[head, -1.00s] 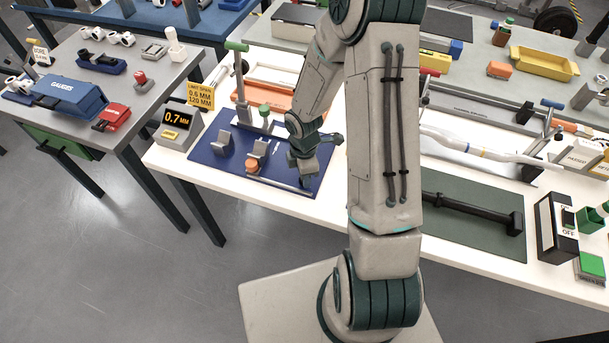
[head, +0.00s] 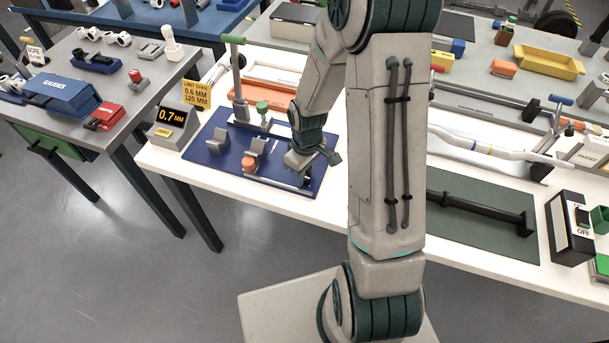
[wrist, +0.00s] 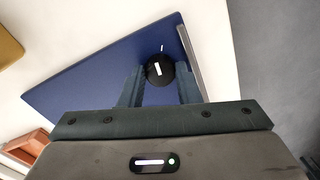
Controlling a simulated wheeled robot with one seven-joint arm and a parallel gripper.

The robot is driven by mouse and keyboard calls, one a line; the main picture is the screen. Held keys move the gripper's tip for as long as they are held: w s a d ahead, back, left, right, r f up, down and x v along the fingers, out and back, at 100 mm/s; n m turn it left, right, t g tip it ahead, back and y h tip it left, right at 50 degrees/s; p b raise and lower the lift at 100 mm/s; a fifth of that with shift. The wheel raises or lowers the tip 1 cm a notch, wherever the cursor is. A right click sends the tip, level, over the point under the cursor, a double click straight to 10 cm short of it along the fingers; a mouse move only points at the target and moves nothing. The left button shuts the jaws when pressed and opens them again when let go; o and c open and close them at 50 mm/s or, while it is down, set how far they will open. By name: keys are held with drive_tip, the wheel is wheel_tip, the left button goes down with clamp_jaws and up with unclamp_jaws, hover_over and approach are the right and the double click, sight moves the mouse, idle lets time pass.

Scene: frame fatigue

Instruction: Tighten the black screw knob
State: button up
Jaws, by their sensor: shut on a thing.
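The black screw knob (wrist: 155,75) is round, with a white line across its top. It sits near the edge of the blue board (wrist: 85,80), beside a metal rail (wrist: 190,55). A short white tick is on the board just beyond the knob, and the knob's line points roughly toward it. My gripper (wrist: 160,82) is shut on the knob, one finger on each side. In the head view my gripper (head: 308,163) is low over the right part of the blue board (head: 215,168), and the knob is hidden there.
A display (head: 173,127) left of the board reads 0.7 MM, under a yellow sign (head: 197,93) reading limit span 0.6 MM, 120 MM. A green-topped post (head: 239,80), grey blocks (head: 218,143) and an orange knob (head: 249,162) stand on the board near my gripper.

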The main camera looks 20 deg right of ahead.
drive_tip(key=shift+m+b, duration=1.05)
drive_tip(key=shift+m, duration=1.15)
drive_tip(key=o, duration=1)
